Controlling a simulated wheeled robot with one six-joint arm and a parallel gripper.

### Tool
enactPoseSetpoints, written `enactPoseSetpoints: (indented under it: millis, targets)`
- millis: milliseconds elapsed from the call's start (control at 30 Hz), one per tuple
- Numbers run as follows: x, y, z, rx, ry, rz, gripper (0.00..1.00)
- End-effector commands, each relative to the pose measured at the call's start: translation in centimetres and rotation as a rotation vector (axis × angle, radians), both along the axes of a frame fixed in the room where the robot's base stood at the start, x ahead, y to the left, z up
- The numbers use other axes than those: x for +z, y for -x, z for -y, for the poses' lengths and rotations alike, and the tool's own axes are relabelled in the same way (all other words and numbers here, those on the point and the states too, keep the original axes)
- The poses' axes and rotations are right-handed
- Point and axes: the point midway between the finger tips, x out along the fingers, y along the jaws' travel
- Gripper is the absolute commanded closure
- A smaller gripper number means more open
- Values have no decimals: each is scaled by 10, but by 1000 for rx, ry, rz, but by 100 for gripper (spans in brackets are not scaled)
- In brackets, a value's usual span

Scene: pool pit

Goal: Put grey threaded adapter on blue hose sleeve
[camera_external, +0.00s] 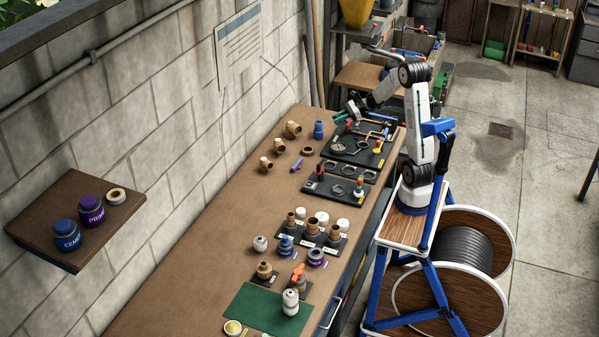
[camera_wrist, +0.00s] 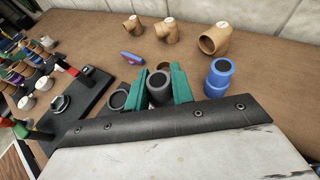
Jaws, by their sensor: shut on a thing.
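My gripper (camera_external: 342,115) has green fingers and is over the far end of the bench in the external view. In the wrist view my gripper (camera_wrist: 159,88) is shut on the grey threaded adapter (camera_wrist: 159,84), a dark grey cylinder with a dark round end. The adapter is too small to make out in the external view. The blue hose sleeve (camera_wrist: 219,77) stands upright on the bench, to the right of the fingers and apart from them. It also shows in the external view (camera_external: 318,130), left of the gripper.
Several tan elbow fittings (camera_wrist: 214,39) lie near the wall. A blue-and-purple marker-like piece (camera_wrist: 132,58) lies left of the gripper. A black tray (camera_external: 349,149) with rings and tools is near the bench's front edge. Bare wood surrounds the sleeve's wall side.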

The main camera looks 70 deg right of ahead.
Motion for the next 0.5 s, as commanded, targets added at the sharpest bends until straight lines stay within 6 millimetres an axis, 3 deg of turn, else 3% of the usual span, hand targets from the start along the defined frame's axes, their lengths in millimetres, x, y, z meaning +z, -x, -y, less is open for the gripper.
enactPoseSetpoints:
  millis: [300, 500]
  targets:
    - [-9, -81, 30, 2, 1, 1, 99]
    - [-11, -110, 41, 0, 1, 1, 99]
